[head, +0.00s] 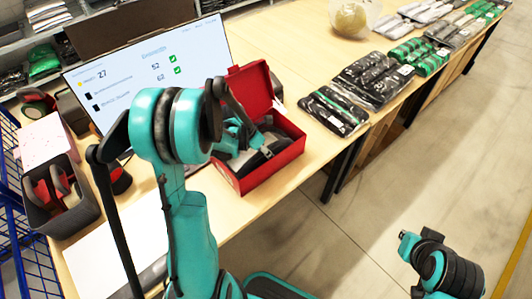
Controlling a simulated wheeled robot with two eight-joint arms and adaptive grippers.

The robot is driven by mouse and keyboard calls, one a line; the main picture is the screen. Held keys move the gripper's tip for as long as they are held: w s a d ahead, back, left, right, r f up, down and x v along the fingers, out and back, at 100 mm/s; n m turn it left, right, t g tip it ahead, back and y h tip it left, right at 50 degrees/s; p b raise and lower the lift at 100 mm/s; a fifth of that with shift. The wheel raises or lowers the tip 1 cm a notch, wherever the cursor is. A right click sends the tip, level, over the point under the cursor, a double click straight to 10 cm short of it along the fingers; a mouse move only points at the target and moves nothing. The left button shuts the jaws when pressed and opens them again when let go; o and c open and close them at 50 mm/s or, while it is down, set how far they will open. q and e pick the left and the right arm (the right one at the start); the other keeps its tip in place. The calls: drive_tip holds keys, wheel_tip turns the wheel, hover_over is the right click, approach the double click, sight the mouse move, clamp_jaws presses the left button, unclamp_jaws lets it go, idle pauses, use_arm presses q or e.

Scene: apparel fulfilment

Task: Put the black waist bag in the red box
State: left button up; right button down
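The red box (285,163) stands on the wooden table with its lid (249,88) raised at the back. My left arm reaches over the table, and my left gripper (254,146) is down inside the box. A dark grey and black shape lies at the gripper inside the box. I cannot tell whether it is the black waist bag or part of the gripper, and the fingers are not clear enough to read. My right arm shows at the lower right, away from the table, with its gripper out of view.
Plastic-wrapped black packs (334,110) lie right of the box, with more black and green packs beyond. A monitor (150,69) stands behind. A dark bin (62,208) and a pinkish box (45,140) are at left. A white sheet (110,255) lies in front.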

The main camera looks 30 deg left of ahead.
idle(0.4)
use_arm(q)
drive_tip(key=o, duration=2.1)
drive_tip(key=shift+r+p, duration=2.55)
drive_tip(key=shift+r, duration=0.95)
